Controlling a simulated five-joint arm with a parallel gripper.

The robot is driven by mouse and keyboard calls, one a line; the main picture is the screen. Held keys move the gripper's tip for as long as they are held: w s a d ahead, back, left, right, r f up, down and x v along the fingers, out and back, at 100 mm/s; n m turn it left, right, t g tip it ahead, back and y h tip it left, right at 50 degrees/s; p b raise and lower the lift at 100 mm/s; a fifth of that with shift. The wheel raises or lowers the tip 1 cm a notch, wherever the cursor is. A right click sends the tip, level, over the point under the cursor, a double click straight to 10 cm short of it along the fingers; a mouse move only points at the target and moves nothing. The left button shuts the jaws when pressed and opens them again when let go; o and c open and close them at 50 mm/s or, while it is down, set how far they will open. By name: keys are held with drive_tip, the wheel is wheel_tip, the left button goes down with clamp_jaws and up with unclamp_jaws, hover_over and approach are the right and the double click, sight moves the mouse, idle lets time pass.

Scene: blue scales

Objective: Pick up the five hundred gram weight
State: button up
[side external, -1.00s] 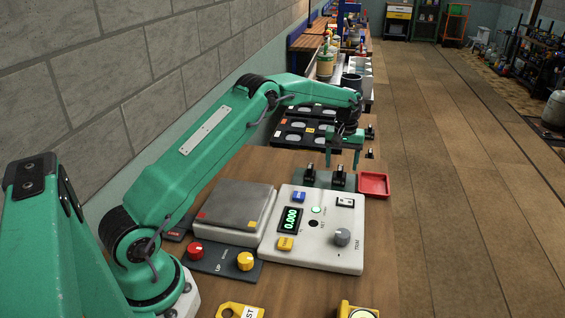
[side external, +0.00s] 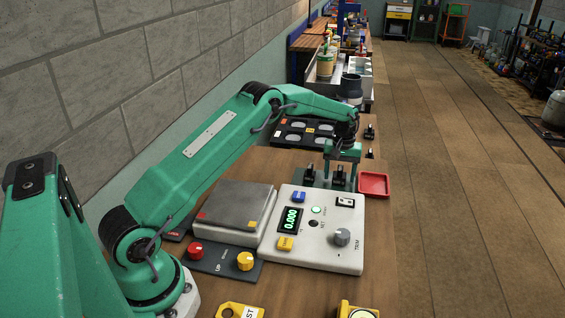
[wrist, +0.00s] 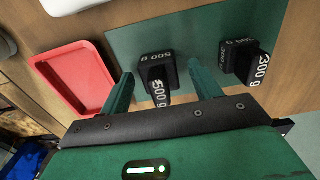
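The black five hundred gram weight (wrist: 158,75), marked "500 g", stands on a green mat (wrist: 125,42) in the wrist view. My gripper (wrist: 161,70) is open, with one green finger on each side of this weight. I cannot tell whether either finger touches it. In the side view my gripper (side external: 341,170) points down over the weight (side external: 338,177) nearest the red tray, partly covering it. A second black weight, marked "300 g" (wrist: 250,65), stands on the same mat outside the fingers.
A red tray (side external: 374,184) lies right beside the mat. A scale with a grey plate (side external: 233,204) and a white panel (side external: 318,251) reading 0.000 stands in front. A black rack (side external: 308,135) lies behind. The wall is on the left.

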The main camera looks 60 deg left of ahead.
sight(341, 167)
drive_tip(key=shift+r, duration=0.1)
clamp_jaws()
drive_tip(key=shift+r, duration=0.15)
drive_tip(key=shift+r, duration=0.5)
wheel_tip(341, 167, up, 3)
drive_tip(key=shift+w+r, duration=0.1)
drive_tip(key=s+d+r, duration=0.3)
drive_tip(key=d+r, duration=0.3)
drive_tip(key=d, duration=0.5)
drive_tip(key=shift+s+r, duration=0.25)
drive_tip(key=shift+s, duration=0.15)
